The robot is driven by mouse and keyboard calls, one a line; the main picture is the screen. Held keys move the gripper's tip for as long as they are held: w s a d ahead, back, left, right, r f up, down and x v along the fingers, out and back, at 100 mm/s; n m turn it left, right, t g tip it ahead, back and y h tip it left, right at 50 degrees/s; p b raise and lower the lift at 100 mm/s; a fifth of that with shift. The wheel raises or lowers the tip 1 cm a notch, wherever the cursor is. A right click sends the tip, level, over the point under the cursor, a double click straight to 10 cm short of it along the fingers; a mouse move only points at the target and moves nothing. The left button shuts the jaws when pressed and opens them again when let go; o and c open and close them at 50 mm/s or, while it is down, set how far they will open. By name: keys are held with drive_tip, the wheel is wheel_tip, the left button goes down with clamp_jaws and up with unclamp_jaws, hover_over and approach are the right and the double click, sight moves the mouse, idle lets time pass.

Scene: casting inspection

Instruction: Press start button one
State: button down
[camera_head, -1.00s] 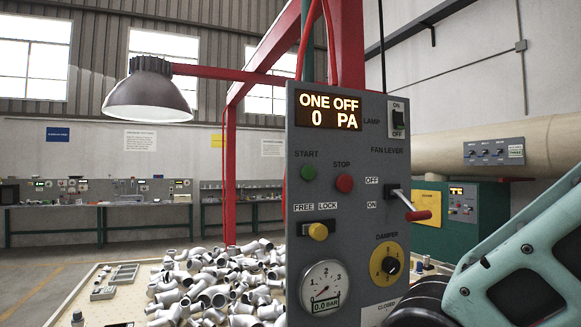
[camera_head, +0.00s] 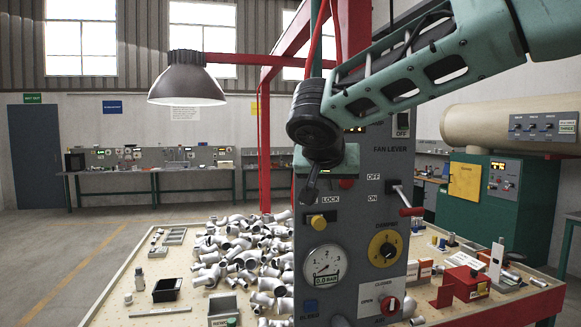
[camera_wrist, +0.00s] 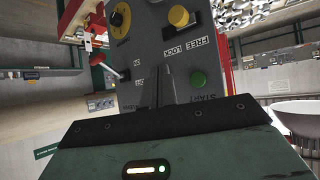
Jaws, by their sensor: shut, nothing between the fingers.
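The grey control panel (camera_head: 375,235) stands upright in the head view. The green start button is hidden behind my gripper there, but it shows in the wrist view (camera_wrist: 198,80) beside the inverted START label. My gripper (camera_head: 308,198) is in front of the panel's left part, fingers pointing down in the picture. In the wrist view my shut, empty fingers (camera_wrist: 169,75) lie just left of the green button; whether they touch the panel I cannot tell. The panel display is mostly covered.
The panel carries a yellow free/lock knob (camera_head: 318,222), a fan lever (camera_head: 408,211), a yellow damper dial (camera_head: 384,249) and a pressure gauge (camera_head: 325,265). A lamp (camera_head: 187,80) hangs to the left. White pipe castings (camera_head: 240,250) are heaped on the table behind the panel.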

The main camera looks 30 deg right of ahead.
drive_tip(key=shift+w+d+r, duration=0.1)
drive_tip(key=shift+w+r, duration=0.05)
drive_tip(key=shift+r, duration=0.35)
drive_tip(key=w+d+p, duration=0.2)
drive_tip(key=w+p, duration=0.1)
drive_tip(key=w, duration=0.5)
drive_tip(key=shift+w+d, duration=0.2)
drive_tip(key=shift+w, duration=0.05)
idle(1.9)
